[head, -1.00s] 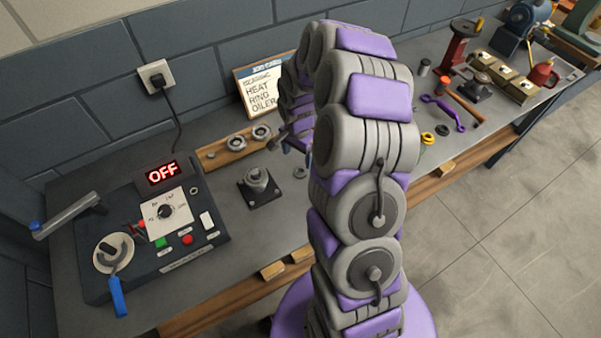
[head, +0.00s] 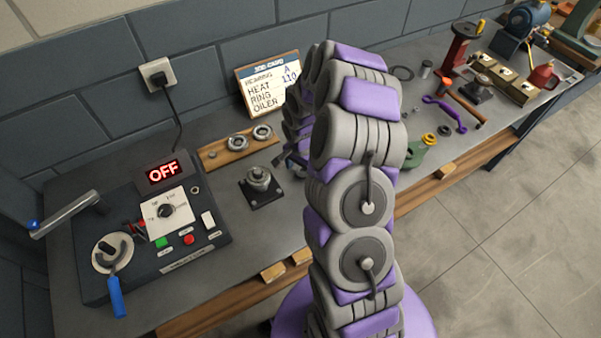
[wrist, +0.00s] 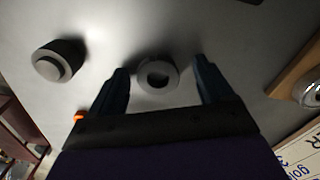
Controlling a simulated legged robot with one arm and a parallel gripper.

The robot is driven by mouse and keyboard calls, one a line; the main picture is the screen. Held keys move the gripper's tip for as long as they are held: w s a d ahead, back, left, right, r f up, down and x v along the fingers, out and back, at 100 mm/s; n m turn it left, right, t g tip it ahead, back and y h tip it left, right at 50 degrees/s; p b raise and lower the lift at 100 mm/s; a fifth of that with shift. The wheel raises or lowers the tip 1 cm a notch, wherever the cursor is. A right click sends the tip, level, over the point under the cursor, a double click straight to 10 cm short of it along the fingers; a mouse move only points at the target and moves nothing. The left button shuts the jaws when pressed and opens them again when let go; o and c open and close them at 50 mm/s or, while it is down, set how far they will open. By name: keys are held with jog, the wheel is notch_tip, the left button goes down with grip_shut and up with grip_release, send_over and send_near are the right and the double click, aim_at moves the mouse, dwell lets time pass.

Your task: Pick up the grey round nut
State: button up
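The grey round nut (wrist: 146,86) lies flat on the bench in the wrist view, seen as a light grey ring with a dark hole. My gripper (wrist: 160,66) is open, with one dark blue finger on each side of the nut and visible gaps between. No contact with the nut shows. In the head view my gripper (head: 288,160) is low over the bench, right of the black square-based fixture (head: 261,188), and the nut is largely hidden by it.
A dark round part with a grey top (wrist: 58,62) stands left of the nut in the wrist view. A wooden board (head: 212,157) with metal rings, a sign card (head: 268,85) and a control box (head: 160,235) are nearby. A green part (head: 422,152) is right of my arm.

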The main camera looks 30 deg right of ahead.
jog(key=shift+d, duration=0.65)
jog(key=c, duration=0.7)
jog(key=shift+a, duration=0.45)
jog(key=c, duration=0.5)
jog(key=shift+o, duration=0.2)
